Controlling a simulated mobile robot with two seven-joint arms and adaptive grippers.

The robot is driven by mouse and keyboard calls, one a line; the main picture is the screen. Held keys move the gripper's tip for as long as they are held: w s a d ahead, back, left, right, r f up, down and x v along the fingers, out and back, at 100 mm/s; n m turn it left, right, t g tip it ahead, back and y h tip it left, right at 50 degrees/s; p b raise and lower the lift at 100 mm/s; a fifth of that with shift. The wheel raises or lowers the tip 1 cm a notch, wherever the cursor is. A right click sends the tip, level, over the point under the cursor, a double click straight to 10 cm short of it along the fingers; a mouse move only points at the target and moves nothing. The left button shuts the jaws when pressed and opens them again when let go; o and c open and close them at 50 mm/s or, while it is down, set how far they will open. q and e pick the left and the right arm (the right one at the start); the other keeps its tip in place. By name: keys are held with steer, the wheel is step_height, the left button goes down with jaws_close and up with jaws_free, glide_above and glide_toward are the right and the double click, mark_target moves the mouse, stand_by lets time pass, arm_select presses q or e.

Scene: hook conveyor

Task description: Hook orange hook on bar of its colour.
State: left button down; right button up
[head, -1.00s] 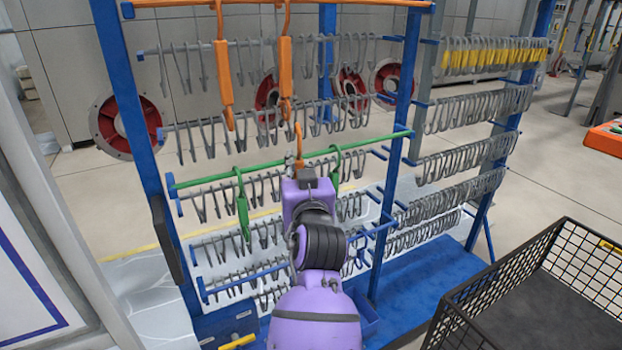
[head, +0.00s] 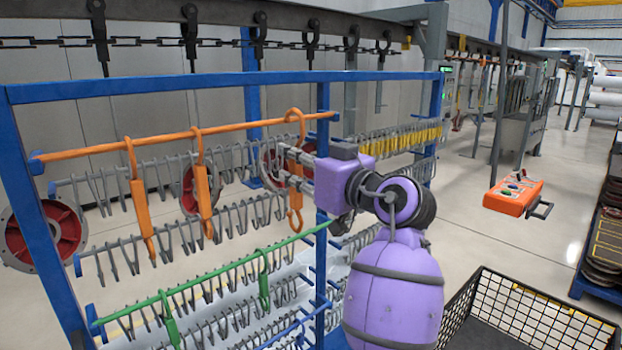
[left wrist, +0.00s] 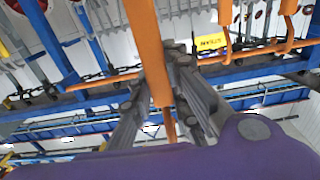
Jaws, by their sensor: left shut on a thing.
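The orange bar (head: 245,126) runs across the upper part of the blue rack. Two orange hooks, one at the left (head: 138,205) and one in the middle (head: 203,200), hang from it. My left gripper (head: 288,168) is shut on a third orange hook (head: 295,208), near the bar's right end. This hook is upright, and its curved top overlaps the bar; I cannot tell whether it is around the bar or in front of it. In the left wrist view, the held hook's shank (left wrist: 148,50) passes between the gripper's fingers (left wrist: 163,95). My right gripper is not in view.
A green bar (head: 215,274) with green hooks lies lower on the rack (head: 150,88). Rows of grey hooks (head: 105,265) fill the rack. An overhead chain (head: 215,42) runs above. A black wire basket (head: 540,315) stands at the lower right.

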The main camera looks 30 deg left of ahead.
arm_select(q)
steer(key=shift+a+r, duration=0.1)
steer(key=shift+a, duration=0.3)
steer(key=shift+w+a, duration=0.25)
steer(key=shift+a, duration=0.35)
steer(key=w+a+f, duration=0.1)
steer(key=w+a, duration=0.1)
steer(key=a, duration=0.4)
steer(key=w+a+f+b, duration=0.1)
steer(key=w+a+f, duration=0.1)
steer(key=a, duration=0.4)
steer(key=shift+w+a+f, duration=0.25)
steer(key=shift+w+a, duration=0.05)
steer(key=shift+w, duration=0.45)
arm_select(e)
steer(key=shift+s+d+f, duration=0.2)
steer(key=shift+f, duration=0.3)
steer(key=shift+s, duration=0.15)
arm_select(q)
steer(key=c, duration=1.6)
jaws_free()
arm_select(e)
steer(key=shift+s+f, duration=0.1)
